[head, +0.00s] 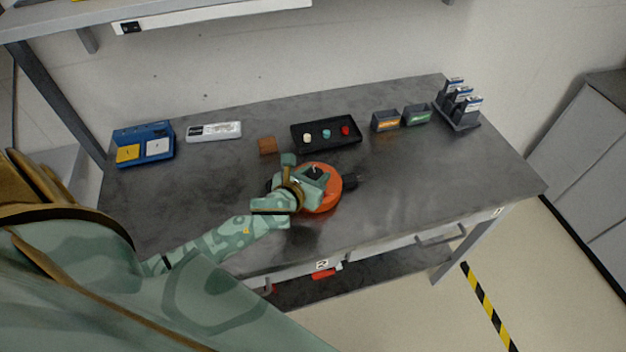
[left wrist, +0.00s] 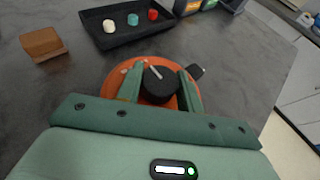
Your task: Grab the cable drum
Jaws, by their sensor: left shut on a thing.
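The cable drum (head: 330,199) is an orange disc with a black hub, lying on the grey workbench. In the left wrist view the orange drum (left wrist: 120,78) shows with its black hub (left wrist: 160,85) between my fingers. My left gripper (left wrist: 162,90) is shut on the hub from above. In the head view my left gripper (head: 313,174) covers much of the drum. A black part sticks out at the drum's right side. I cannot tell whether the drum touches the bench. My right gripper is not in view.
Behind the drum are a black tray (head: 353,145) with three coloured knobs and a brown block (head: 267,146). A blue bin (head: 164,161), a white case (head: 214,131), small grey bins (head: 386,127) and a dark rack (head: 466,125) line the back. The bench's right front is clear.

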